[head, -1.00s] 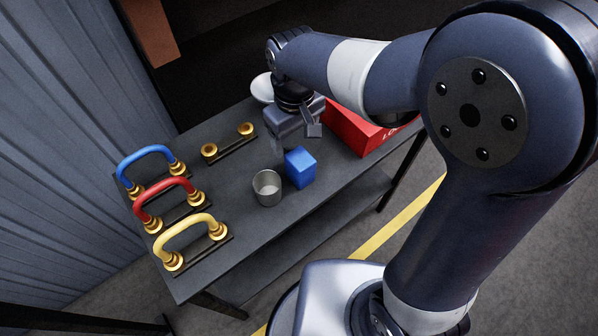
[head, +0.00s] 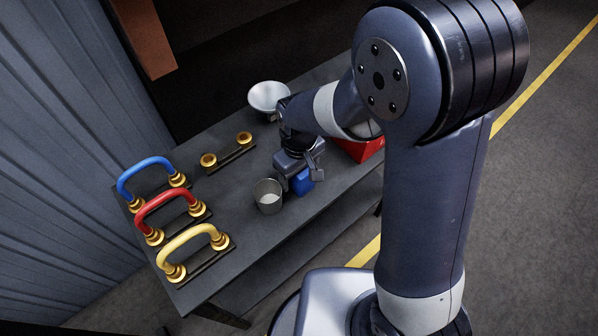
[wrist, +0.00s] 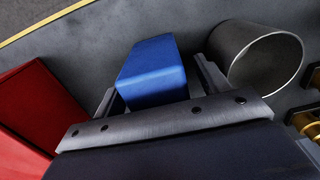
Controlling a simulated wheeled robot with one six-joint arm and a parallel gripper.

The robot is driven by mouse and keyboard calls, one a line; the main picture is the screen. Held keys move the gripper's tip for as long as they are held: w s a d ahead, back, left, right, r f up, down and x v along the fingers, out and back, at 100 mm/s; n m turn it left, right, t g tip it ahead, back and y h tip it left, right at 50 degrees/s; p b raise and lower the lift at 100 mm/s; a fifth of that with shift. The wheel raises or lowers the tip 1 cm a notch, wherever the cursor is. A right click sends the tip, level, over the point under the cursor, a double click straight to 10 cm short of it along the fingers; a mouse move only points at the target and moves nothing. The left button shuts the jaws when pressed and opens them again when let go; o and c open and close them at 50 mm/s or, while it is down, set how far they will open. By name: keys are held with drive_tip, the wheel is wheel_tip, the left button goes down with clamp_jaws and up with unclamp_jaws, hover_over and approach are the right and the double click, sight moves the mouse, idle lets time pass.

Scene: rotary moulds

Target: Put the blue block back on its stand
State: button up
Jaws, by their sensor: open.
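The blue block (head: 303,185) stands on the dark table, partly hidden under my gripper (head: 302,178) in the head view. In the wrist view the blue block (wrist: 153,72) lies between the two open fingers of my gripper (wrist: 158,88), with a gap visible on the right side. The jaws are not closed on it. An empty black stand (head: 231,156) with two gold cups lies on the table, left of and behind the block. No part is plainly marked as the block's stand.
A grey cup (head: 268,196) stands close to the block's left; it also shows in the wrist view (wrist: 262,58). A red box (head: 362,150) is to the right, a white bowl (head: 268,96) behind. Blue (head: 145,168), red (head: 166,198) and yellow (head: 190,237) arches sit on stands at left.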

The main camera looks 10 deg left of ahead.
drive_tip(key=shift+f, duration=0.25)
drive_tip(key=shift+c, duration=0.3)
clamp_jaws()
idle(0.4)
